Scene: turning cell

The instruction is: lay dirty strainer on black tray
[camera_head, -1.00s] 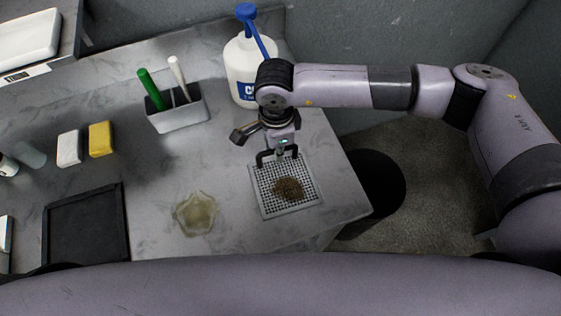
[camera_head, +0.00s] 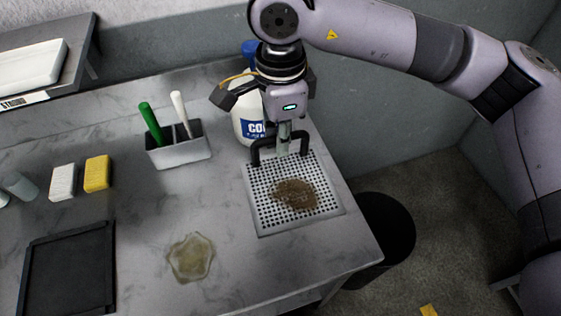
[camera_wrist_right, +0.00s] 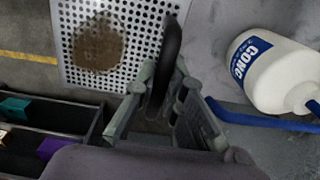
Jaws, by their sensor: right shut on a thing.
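The dirty strainer (camera_head: 262,215) is a square, perforated light-grey plate with a brown clump of dirt on it and a black handle at its far edge. My right gripper (camera_head: 284,152) is shut on that handle, and the plate appears held above the right end of the bench. In the right wrist view the strainer (camera_wrist_right: 145,50) hangs beyond the fingers (camera_wrist_right: 160,110), with the dark handle between them. The black tray (camera_head: 70,268) lies flat and empty at the bench's front left. My left gripper does not show.
A yellowish puddle (camera_head: 191,257) lies between tray and strainer. A grey caddy (camera_head: 180,150) with green and white handles stands behind. A white bottle (camera_head: 246,122) is behind my right gripper. Yellow (camera_head: 97,173) and white (camera_head: 62,182) blocks lie left. A black bin (camera_head: 385,232) stands right.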

